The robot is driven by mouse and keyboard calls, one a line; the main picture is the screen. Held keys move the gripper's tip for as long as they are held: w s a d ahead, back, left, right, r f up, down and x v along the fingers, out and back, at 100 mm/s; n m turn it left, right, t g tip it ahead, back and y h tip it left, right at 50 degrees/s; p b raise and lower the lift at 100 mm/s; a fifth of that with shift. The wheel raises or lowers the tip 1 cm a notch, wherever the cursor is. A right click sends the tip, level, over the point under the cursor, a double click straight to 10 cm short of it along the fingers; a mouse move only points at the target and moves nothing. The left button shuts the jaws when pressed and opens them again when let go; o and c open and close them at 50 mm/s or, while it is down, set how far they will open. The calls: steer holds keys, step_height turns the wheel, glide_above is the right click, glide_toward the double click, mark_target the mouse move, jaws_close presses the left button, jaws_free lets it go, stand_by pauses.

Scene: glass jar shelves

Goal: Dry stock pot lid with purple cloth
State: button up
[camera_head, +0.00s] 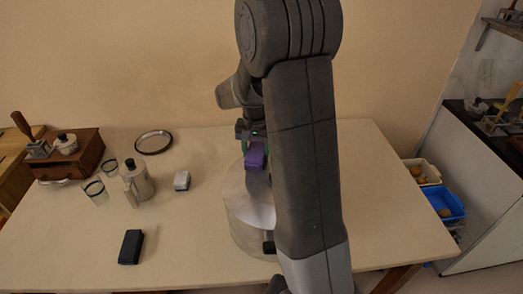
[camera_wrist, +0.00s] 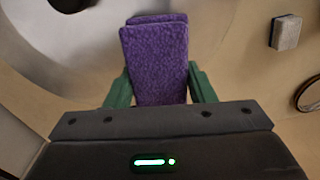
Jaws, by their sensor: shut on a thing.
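The purple cloth (camera_wrist: 155,55) is a folded, textured block between the two green fingers of my gripper (camera_wrist: 158,88) in the wrist view. My gripper is shut on it. In the head view the purple cloth (camera_head: 255,158) shows just above the stock pot (camera_head: 240,222), a large pale metal pot on the table. The pot's lid (camera_head: 238,185) is a light disc on top, partly hidden by my arm. In the wrist view the lid (camera_wrist: 60,35) lies beneath the cloth, with a dark knob at the top. I cannot tell whether the cloth touches the lid.
On the table (camera_head: 190,235) stand a metal pitcher (camera_head: 138,182), glass jars (camera_head: 96,192), a small white-topped block (camera_head: 182,180), a dark box (camera_head: 131,246) and a round dark-rimmed disc (camera_head: 153,142). A wooden box (camera_head: 75,158) is at the left. The table's front middle is clear.

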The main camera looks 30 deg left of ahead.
steer(key=shift+r, duration=0.1)
steer(key=shift+r+p, duration=2.6)
steer(key=shift+r, duration=0.85)
steer(key=shift+s+d+f, duration=0.1)
